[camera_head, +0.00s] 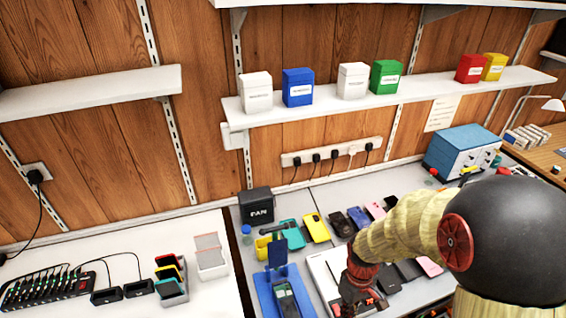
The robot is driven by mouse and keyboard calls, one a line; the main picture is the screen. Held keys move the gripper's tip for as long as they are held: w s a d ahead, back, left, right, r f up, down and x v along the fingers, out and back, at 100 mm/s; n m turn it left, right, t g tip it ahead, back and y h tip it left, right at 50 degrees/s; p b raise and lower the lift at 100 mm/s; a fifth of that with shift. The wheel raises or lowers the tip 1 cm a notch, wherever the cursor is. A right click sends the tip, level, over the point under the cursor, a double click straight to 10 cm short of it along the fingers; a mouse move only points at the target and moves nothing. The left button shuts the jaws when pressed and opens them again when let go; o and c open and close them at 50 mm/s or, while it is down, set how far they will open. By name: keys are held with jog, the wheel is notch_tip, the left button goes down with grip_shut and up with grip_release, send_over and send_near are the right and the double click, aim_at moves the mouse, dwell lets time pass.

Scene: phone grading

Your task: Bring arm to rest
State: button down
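My arm comes in from the lower right and reaches left over the workbench. Its beige sleeved links end in my red and black gripper (362,290), low over a white tray or mat (322,268) on the bench. The fingertips are small and dark here, so I cannot tell whether they are open or shut, or whether they hold anything. Several phones lie around it, among them a yellow one (316,227) and a black one (341,224) behind the gripper. My arm hides part of the bench to the right.
A blue tray (265,296) with a dark device stands left of the gripper. A black box (256,205) and a blue instrument box (462,150) stand at the back. A shelf (330,110) with coloured boxes runs above. The left bench holds a charging strip (45,290).

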jog(key=s+r+m+t+b, duration=0.2)
jog(key=s+r+m+t, duration=0.1)
jog(key=r, duration=0.9)
jog(key=s+r+m+t+b, duration=0.2)
jog(key=s+r+m+t, duration=0.1)
jog(key=r, duration=1)
jog(key=shift+s+r+t+b, duration=0.15)
jog(key=shift+s+t+b, duration=0.2)
jog(key=shift+s+t, duration=0.3)
jog(key=shift+w, duration=0.1)
